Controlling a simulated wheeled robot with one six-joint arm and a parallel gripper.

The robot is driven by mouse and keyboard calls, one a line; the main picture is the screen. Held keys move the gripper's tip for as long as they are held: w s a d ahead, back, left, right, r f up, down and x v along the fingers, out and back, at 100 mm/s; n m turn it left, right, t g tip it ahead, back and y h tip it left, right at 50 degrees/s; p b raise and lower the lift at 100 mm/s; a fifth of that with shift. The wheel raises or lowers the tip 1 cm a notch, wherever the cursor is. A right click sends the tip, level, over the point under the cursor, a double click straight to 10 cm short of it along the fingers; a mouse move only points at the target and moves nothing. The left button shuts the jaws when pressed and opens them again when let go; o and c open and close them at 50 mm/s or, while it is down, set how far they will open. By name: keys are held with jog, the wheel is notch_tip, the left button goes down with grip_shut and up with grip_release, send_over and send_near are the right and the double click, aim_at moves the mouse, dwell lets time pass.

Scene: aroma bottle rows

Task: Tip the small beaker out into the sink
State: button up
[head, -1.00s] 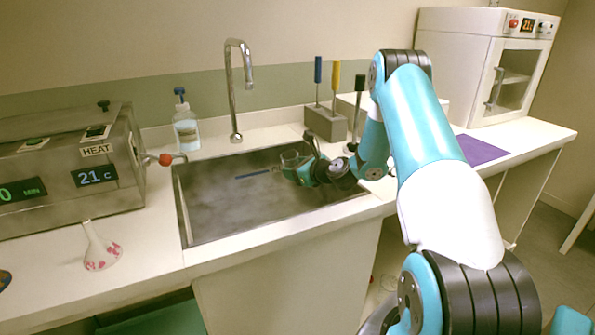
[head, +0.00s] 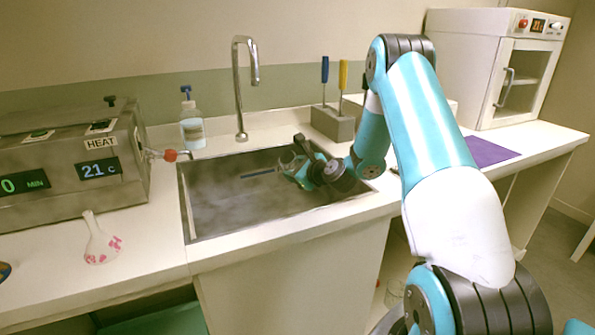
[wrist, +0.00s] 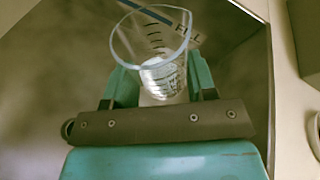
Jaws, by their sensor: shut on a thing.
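The small beaker (wrist: 152,50) is clear glass with dark graduation marks. In the wrist view it stands between the two green fingers of my gripper (wrist: 160,88), which is shut on it. Its rim points away from my gripper's palm. Pale material or a glint shows low in the glass; I cannot tell which. In the head view my gripper (head: 300,173) is over the right part of the sink (head: 225,205), and the beaker (head: 288,164) shows only faintly there, seemingly tilted. The sink is a grey basin with a blue line marked FILL (wrist: 188,32).
A tall faucet (head: 240,90) rises behind the sink. A wash bottle (head: 191,125) stands at the back left, near a heating bath (head: 65,165) with a red-tipped tap (head: 170,155). A tool block (head: 333,123) stands behind my gripper.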

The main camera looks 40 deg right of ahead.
aim_at(292, 164)
jog(key=shift+a+f, duration=0.15)
jog(key=shift+a+r+n+h+b, duration=0.3)
jog(key=shift+a+r+n+b, duration=0.1)
jog(key=shift+a+n+b, duration=0.35)
jog(key=shift+r+n+h, duration=0.35)
jog(key=shift+n+h, duration=0.05)
jog(key=shift+n, duration=0.25)
jog(key=shift+r+n+h+b, duration=0.6)
jog(key=shift+n+b, duration=0.25)
jog(key=shift+n, duration=0.25)
jog(key=shift+a+r+n+t+h, duration=0.15)
jog(key=shift+r+n+t+h, duration=0.3)
jog(key=shift+n, duration=0.45)
jog(key=shift+a+r+n+p, duration=0.35)
jog(key=shift+a+n+p, duration=0.1)
jog(key=shift+n+p, duration=0.05)
jog(key=shift+a+r, duration=0.1)
jog(key=shift+a, duration=0.05)
jog(key=shift+a+r+n+h, duration=0.15)
jog(key=shift+n+h, duration=0.2)
jog(key=shift+n, duration=0.25)
